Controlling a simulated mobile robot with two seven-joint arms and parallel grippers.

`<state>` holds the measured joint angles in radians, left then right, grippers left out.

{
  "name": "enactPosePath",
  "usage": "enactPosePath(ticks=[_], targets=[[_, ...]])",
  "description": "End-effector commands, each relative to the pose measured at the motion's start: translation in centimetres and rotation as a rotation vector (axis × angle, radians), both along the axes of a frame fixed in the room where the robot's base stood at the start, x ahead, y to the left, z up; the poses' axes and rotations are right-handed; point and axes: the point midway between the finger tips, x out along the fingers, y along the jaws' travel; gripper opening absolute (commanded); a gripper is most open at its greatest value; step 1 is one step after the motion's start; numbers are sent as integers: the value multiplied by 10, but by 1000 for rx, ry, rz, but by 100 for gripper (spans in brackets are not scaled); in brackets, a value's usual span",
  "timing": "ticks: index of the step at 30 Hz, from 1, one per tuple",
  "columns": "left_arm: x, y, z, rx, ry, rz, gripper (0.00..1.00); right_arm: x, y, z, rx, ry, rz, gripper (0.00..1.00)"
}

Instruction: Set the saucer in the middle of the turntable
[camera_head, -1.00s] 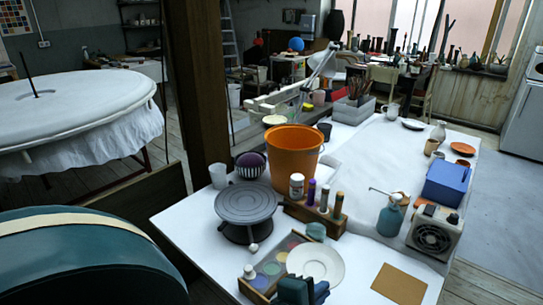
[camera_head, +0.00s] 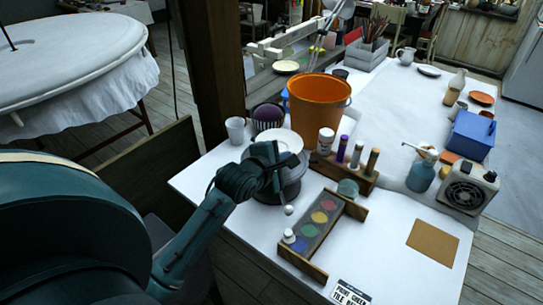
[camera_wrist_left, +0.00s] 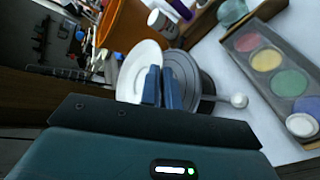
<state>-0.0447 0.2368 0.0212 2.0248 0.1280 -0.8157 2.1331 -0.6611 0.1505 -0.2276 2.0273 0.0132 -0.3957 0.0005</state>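My left gripper (camera_head: 270,158) is shut on the rim of the white saucer (camera_head: 287,139). In the head view the saucer is beyond the fingers, over the far part of the dark grey turntable (camera_head: 291,190), which the gripper and saucer partly hide. In the left wrist view, the blue fingers (camera_wrist_left: 161,88) are close together at the edge of the saucer (camera_wrist_left: 136,66). The turntable (camera_wrist_left: 189,76) shows to its right, so the saucer looks off centre. I cannot tell whether they touch. My right gripper is not in view.
A bottle rack (camera_head: 343,173) and paint box (camera_head: 318,222) are at the right. The table's front right is mostly clear.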

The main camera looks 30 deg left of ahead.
Motion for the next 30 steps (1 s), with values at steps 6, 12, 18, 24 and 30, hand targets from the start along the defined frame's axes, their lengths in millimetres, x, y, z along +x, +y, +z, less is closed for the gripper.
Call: enactPosePath(ticks=[6, 12, 18, 24, 30], targets=[[32, 32, 23, -14, -10, 23, 0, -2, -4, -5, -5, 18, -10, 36], [33, 35, -13, -15, -6, 24, 0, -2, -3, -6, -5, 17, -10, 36], [33, 34, -35, -17, -10, 24, 0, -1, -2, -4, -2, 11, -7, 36], [33, 34, -63, -15, -8, 24, 0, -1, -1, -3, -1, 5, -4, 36], [33, 33, -72, -16, -12, 23, 0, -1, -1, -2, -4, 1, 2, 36]])
